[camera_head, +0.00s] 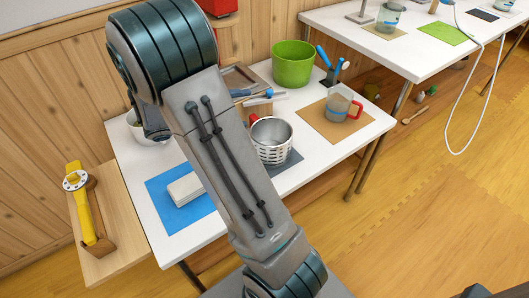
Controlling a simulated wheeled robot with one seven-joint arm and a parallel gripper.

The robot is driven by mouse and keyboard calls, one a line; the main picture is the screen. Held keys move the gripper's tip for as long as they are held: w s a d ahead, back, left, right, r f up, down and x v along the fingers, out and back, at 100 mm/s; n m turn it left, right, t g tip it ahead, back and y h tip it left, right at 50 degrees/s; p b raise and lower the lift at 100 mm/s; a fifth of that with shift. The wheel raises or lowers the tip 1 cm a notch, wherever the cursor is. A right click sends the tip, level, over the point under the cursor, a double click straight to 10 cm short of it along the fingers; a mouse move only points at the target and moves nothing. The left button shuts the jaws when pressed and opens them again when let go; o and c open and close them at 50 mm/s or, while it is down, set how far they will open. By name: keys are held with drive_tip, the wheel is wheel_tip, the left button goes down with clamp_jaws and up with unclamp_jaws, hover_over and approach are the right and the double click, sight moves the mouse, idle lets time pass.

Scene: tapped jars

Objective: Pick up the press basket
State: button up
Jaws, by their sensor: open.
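The press basket (273,150) is a silvery metal cup with slots in its wall. It stands upright on a dark grey mat (291,160) near the middle of the white table, just right of my arm. My arm crosses the picture in front of the table and hides part of the mat. My gripper's fingers do not show. A small dark part of my arm shows behind it at the left, over the table's back edge.
A wooden side table (117,232) holds a yellow-handled tool.

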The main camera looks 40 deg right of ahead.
drive_tip(key=w+f+t+h+b, duration=0.2)
drive_tip(key=w+f, duration=0.2)
drive_tip(key=b, duration=0.2)
approach(254, 116)
drive_tip(key=d+f, duration=0.2)
drive_tip(key=f, duration=0.1)
drive_tip(key=shift+w+d+n+h, duration=0.1)
drive_tip(key=shift+d+n+h, duration=0.15)
drive_tip(key=shift+n+h, duration=0.05)
drive_tip(key=shift+d+f+b, duration=0.3)
drive_tip(key=shift+d+b, duration=0.1)
drive_tip(key=shift+d, duration=0.4)
drive_tip(key=shift+s+d+b, duration=0.1)
drive_tip(key=shift+d+b, duration=0.2)
drive_tip(key=shift+d, duration=1.2)
drive_tip(key=shift+s+d+b, duration=0.15)
drive_tip(key=shift+d+b, duration=0.1)
drive_tip(key=shift+d, duration=1.25)
drive_tip(key=shift+r, duration=0.1)
drive_tip(key=c, duration=1.4)
wheel_tip(254, 116, up, 5)
drive_tip(key=shift+p, duration=1.1)
drive_tip(key=s+d+r+p, duration=0.2)
drive_tip(key=s+d+r, duration=0.4)
drive_tip(key=d, duration=0.3)
drive_tip(key=shift+s+d, duration=0.3)
